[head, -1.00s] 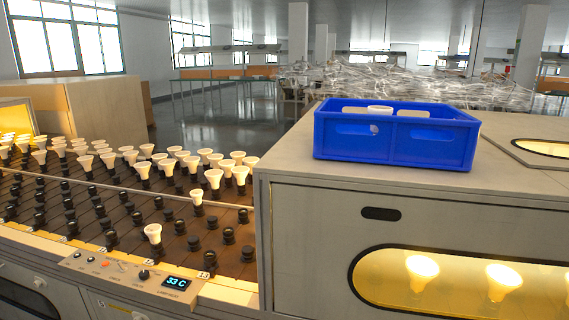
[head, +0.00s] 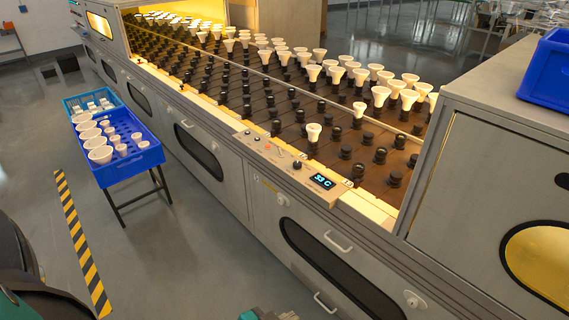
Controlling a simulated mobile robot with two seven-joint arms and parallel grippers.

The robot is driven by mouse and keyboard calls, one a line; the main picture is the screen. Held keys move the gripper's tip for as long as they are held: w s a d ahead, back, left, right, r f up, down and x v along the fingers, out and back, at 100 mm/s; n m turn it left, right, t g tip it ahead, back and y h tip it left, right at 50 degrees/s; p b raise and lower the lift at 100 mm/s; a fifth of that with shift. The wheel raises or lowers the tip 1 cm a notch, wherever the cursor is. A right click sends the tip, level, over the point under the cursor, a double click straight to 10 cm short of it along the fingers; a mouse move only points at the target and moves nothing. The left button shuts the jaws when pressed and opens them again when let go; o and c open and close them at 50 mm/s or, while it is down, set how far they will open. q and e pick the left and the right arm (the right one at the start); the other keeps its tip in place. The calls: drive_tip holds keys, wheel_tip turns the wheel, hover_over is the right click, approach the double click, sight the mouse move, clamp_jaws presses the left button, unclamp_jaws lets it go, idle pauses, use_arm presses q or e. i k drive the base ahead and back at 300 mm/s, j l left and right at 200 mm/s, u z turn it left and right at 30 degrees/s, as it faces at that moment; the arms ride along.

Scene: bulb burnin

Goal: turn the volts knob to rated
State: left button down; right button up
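The control panel (head: 270,162) is a pale sloping strip on the front edge of the bulb rack, in the middle of the head view. A black round knob (head: 297,165) stands on it, left of a small display (head: 322,181) reading 33 C. Smaller buttons and a switch sit further left on the panel. The labels are too small to read, so I cannot tell which control is the volts knob or where it points. No gripper fingers show. Only parts of my own body show at the lower left and bottom edge, well away from the panel.
The rack (head: 260,90) holds many black sockets, some with white bulbs. Cabinet doors with handles (head: 338,242) line its front. A blue crate (head: 118,150) of bulbs stands on a stand at left. Another blue crate (head: 550,70) sits at upper right. Grey floor (head: 180,260) lies clear before the rack.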

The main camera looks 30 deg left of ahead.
sight(297, 165)
drive_tip(key=i+j+u, duration=0.1)
drive_tip(key=j, duration=0.3)
drive_tip(key=i+j, duration=0.2)
drive_tip(key=j, duration=0.25)
drive_tip(key=i+j+u, duration=0.15)
drive_tip(key=j, duration=0.25)
drive_tip(key=i+j, duration=0.15)
drive_tip(key=j, duration=0.25)
drive_tip(key=i+j+u, duration=0.15)
drive_tip(key=j, duration=0.25)
drive_tip(key=i+j+u, duration=0.1)
drive_tip(key=j, duration=0.3)
drive_tip(key=i+j, duration=0.3)
drive_tip(key=j+u, duration=0.05)
